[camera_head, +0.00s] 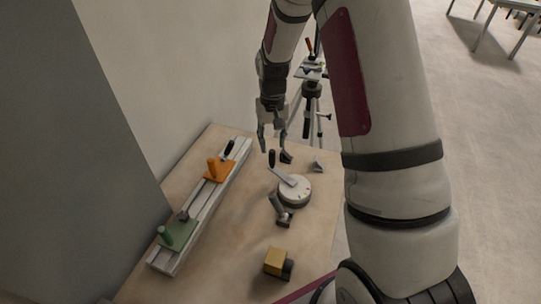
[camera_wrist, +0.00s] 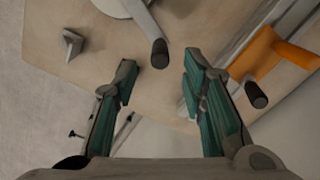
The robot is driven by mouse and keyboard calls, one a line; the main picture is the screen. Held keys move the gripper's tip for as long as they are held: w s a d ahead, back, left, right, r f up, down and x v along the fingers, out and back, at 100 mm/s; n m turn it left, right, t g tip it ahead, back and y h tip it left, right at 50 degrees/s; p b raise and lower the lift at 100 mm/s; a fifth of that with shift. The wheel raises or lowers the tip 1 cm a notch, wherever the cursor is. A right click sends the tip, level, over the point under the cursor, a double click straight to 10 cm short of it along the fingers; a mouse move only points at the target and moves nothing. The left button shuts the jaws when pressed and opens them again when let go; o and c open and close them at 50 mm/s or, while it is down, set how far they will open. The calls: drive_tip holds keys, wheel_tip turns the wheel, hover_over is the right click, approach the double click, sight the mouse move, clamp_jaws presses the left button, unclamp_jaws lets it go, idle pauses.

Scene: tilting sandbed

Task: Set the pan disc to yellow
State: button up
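A white round disc (camera_head: 295,191) with a dark base sits on the table. A flat grey lever (camera_head: 283,175) crosses it and ends in an upright black knob (camera_head: 272,157). In the wrist view the disc (camera_wrist: 114,6) is cut off by the top edge, with the lever (camera_wrist: 141,18) and knob (camera_wrist: 159,54) below it. My gripper (camera_head: 273,148) points down near the knob. In the wrist view my gripper (camera_wrist: 160,64) is open, with the knob showing between its fingertips. I cannot tell how far below the fingertips it is. No yellow mark on the disc can be made out.
A pale rail (camera_head: 205,208) with an orange slider (camera_head: 218,171) and a green slider (camera_head: 179,234) lies left of the disc. A yellow block (camera_head: 276,261) and a small grey wedge (camera_head: 318,166) are on the table. A tripod (camera_head: 312,90) stands behind it.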

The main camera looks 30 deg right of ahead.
sight(272, 151)
wheel_tip(272, 151, down, 6)
drive_tip(key=shift+f+b, duration=0.15)
drive_tip(key=shift+b, duration=0.75)
clamp_jaws()
